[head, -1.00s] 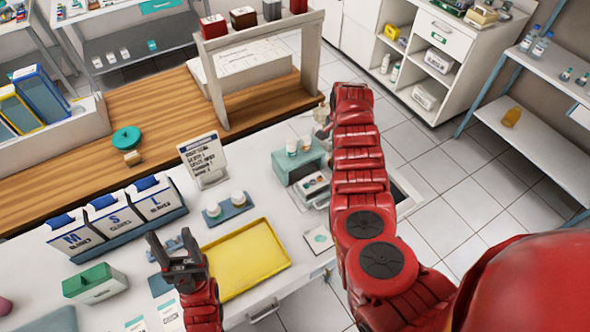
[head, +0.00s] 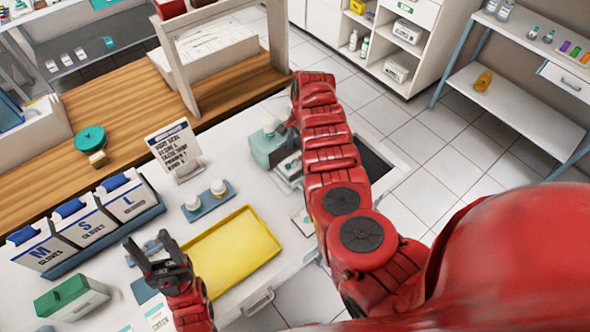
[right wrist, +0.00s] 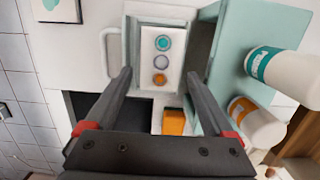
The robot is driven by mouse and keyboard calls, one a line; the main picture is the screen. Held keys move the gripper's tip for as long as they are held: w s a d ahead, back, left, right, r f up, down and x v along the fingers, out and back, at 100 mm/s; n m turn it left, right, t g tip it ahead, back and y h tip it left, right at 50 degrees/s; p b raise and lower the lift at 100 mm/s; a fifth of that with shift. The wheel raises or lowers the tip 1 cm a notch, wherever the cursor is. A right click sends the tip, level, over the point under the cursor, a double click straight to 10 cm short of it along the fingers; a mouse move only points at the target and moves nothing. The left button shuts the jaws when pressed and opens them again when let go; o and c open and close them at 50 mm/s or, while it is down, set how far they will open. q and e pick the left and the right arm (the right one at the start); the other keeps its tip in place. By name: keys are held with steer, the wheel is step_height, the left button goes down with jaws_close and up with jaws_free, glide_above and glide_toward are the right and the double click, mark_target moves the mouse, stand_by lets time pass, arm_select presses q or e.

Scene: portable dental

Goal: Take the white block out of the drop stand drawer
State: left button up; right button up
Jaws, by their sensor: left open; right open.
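The teal drop stand (head: 266,150) stands on the white counter with its drawer (head: 288,170) pulled out. In the right wrist view, the white block (right wrist: 162,82) lies in the open drawer (right wrist: 116,28); its top has teal, white and orange circles in a row. My right gripper (right wrist: 159,75) is open, its two fingers on either side of the block's near part; contact is not clear. My left gripper (head: 150,250) is open and empty, left of the yellow tray (head: 232,250).
Two white bottles (right wrist: 280,72) (right wrist: 255,122) stand on the drop stand, close to my right gripper. A blue tray with small white jars (head: 208,203), a sign (head: 174,150) and glove boxes (head: 85,225) occupy the counter. A dark recess (head: 375,160) is right of my arm.

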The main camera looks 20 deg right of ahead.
mark_target(295, 164)
steer(key=f+b, duration=0.2)
steer(key=f, duration=0.1)
steer(key=a+f+b, duration=0.1)
steer(key=f, duration=0.1)
steer(key=shift+b, duration=0.35)
steer(key=shift+s+r, duration=0.1)
steer(key=c, duration=1.4)
